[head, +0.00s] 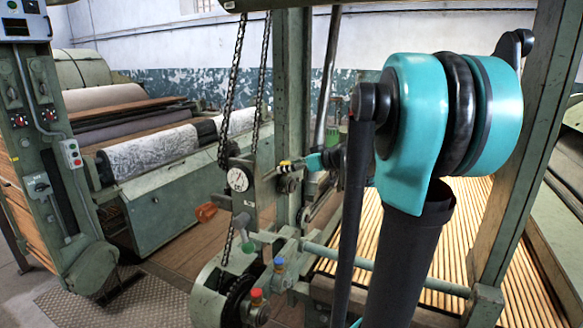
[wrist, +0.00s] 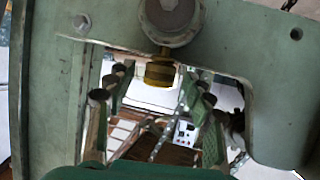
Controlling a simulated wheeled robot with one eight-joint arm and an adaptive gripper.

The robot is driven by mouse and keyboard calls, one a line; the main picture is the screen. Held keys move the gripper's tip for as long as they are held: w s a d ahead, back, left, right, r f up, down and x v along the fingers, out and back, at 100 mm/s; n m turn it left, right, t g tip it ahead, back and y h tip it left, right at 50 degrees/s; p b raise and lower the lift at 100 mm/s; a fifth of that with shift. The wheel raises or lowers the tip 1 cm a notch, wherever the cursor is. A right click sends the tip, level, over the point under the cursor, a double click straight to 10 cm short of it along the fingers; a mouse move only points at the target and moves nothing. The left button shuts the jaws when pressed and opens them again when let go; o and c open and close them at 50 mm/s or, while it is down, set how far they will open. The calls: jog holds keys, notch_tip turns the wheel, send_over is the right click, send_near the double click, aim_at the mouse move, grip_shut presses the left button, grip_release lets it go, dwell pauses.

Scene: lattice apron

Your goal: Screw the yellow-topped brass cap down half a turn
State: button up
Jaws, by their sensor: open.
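In the head view, a small yellow top (head: 285,163) shows on a fitting of the green frame, left of centre. In the wrist view, a brass-yellow cap (wrist: 160,71) shows near the upper middle, just below a large grey round fitting (wrist: 172,14). My gripper (wrist: 155,86) appears there as dark-jointed fingers on the left and right, spread apart with a gap between them. The cap lies roughly between their lines; contact cannot be made out. In the head view, my teal wrist end is right of the yellow top, and the fingers are too small to make out.
A red-topped cap (head: 257,294), a blue-topped cap (head: 279,264) and a green-topped cap (head: 247,247) stand on the lower machinery. Chains (head: 234,90) hang left of a green post (head: 292,90). A white dial (head: 238,179) is nearby. Green plates surround the opening in the wrist view.

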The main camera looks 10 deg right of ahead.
jog(key=v, duration=1.2)
jog(key=shift+w, duration=0.1)
jog(key=w+d+f+m+g+y, duration=0.15)
jog(key=d+m+y, duration=0.25)
jog(key=m, duration=1.2)
jog(key=d+f+m+g+y, duration=0.1)
jog(key=d+f+m+y, duration=0.3)
jog(key=m, duration=1.1)
jog(key=x, duration=1.6)
jog(key=shift+w+a+h, duration=0.15)
jog(key=shift+w+h, duration=0.25)
jog(key=shift+w, duration=0.1)
